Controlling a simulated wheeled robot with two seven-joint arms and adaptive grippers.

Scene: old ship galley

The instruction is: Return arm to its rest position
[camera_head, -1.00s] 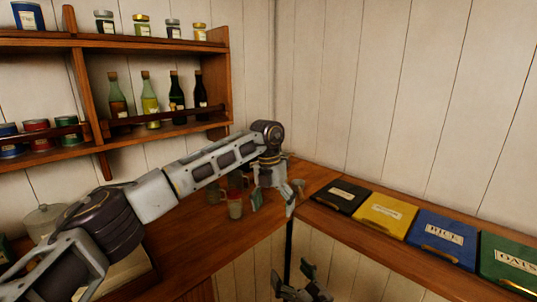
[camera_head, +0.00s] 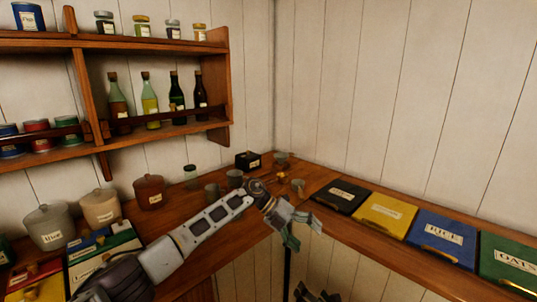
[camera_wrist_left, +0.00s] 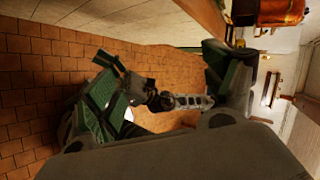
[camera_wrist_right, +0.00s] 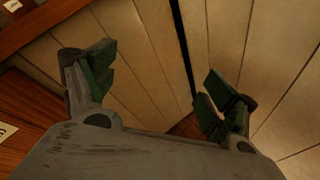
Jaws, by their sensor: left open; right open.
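My left gripper (camera_head: 304,233) is open and empty. It hangs past the front edge of the wooden counter near the corner, with its arm coming in low from the left across the counter. My right gripper (camera_head: 317,296) shows only partly at the bottom edge of the head view. In the right wrist view my right gripper (camera_wrist_right: 160,76) has its fingers wide apart with nothing between them, facing the white panelled front below the counter. The left wrist view looks over brown floor tiles, with parts of my own arms in it.
The counter (camera_head: 200,262) carries a white canister (camera_head: 48,228), a brown canister (camera_head: 149,192), grey cups (camera_head: 235,178) and a small black box (camera_head: 248,161). Black, yellow (camera_head: 385,214), blue (camera_head: 442,238) and green lidded bins line the right. A bottle shelf (camera_head: 160,133) hangs on the wall.

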